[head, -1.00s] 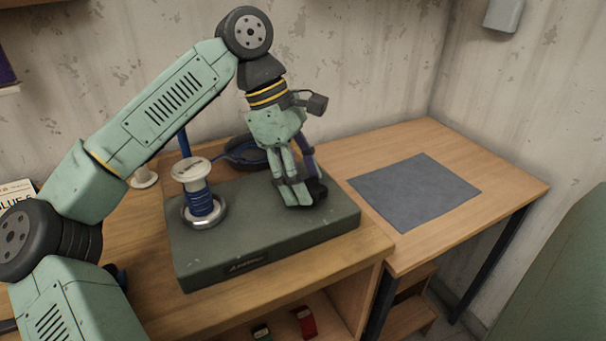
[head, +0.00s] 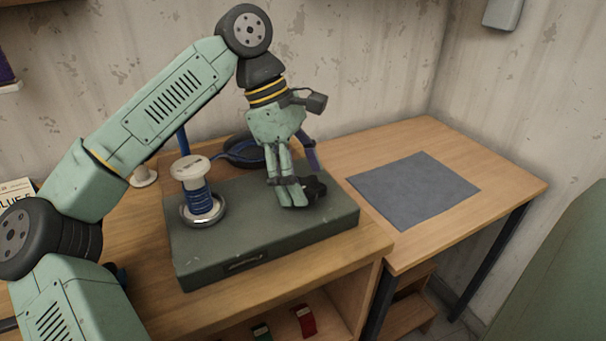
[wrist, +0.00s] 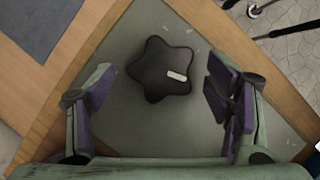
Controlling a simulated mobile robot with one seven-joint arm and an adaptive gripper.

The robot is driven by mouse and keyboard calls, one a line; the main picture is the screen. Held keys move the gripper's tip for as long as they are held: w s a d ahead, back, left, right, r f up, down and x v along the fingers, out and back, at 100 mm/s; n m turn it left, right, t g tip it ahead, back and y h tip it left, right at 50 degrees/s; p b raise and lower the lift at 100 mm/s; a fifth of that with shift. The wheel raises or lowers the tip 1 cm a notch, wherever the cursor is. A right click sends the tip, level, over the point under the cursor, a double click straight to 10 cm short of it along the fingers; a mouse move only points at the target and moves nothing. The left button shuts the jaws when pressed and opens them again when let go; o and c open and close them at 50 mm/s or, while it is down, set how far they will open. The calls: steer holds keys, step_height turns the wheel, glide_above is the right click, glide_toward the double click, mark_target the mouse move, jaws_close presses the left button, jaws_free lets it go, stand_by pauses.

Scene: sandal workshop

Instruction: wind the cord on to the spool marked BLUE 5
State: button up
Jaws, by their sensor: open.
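A pale spool (head: 190,168) with blue cord (head: 199,200) round its core stands upright in a metal ring on the dark green winder box (head: 270,262). No mark on the spool is readable to me. A black star-shaped knob (head: 315,188) sits on the right part of the box; it also shows in the wrist view (wrist: 158,72), with a pale bar on it. My gripper (head: 299,186) is open, low at the knob. In the wrist view my gripper (wrist: 160,90) has its fingers apart on either side of the knob, with gaps at both sides.
A dark dish with a blue coil (head: 243,150) lies behind the box. A card (head: 20,193) ending in "LUE 5" is at far left. A small white piece (head: 143,177) stands behind my arm. A grey mat (head: 414,190) lies on the right table, otherwise clear.

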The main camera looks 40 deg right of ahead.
steer(key=v, duration=1.2)
stand_by(0.3)
